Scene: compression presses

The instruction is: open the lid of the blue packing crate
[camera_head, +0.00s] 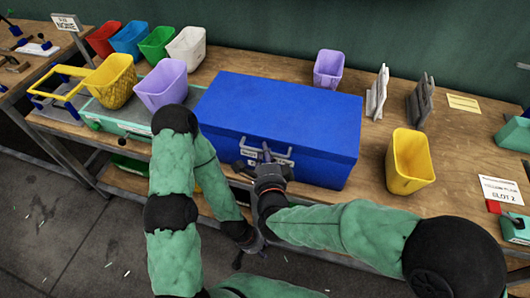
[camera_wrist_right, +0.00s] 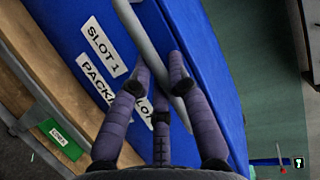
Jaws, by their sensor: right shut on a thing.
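The blue packing crate (camera_head: 290,105) stands on the wooden bench in the head view with its lid down. A grey bar handle (camera_head: 263,154) is on its front, above a white label. My right gripper (camera_head: 265,163) is at this handle. In the right wrist view, the right gripper's dark fingers (camera_wrist_right: 162,85) are shut on the grey handle (camera_wrist_right: 150,50), beside the crate's blue front (camera_wrist_right: 85,18) and its "SLOT 1" label (camera_wrist_right: 101,46). My left gripper (camera_head: 245,250) hangs low in front of the bench, away from the crate; its fingers are too unclear to judge.
A purple bin (camera_head: 164,86) and a yellow bin (camera_head: 112,82) stand left of the crate. Another yellow bin (camera_head: 410,163) stands close on its right. A purple bin (camera_head: 328,69) and grey upright parts (camera_head: 377,93) are behind and right. Several coloured bins line the back left.

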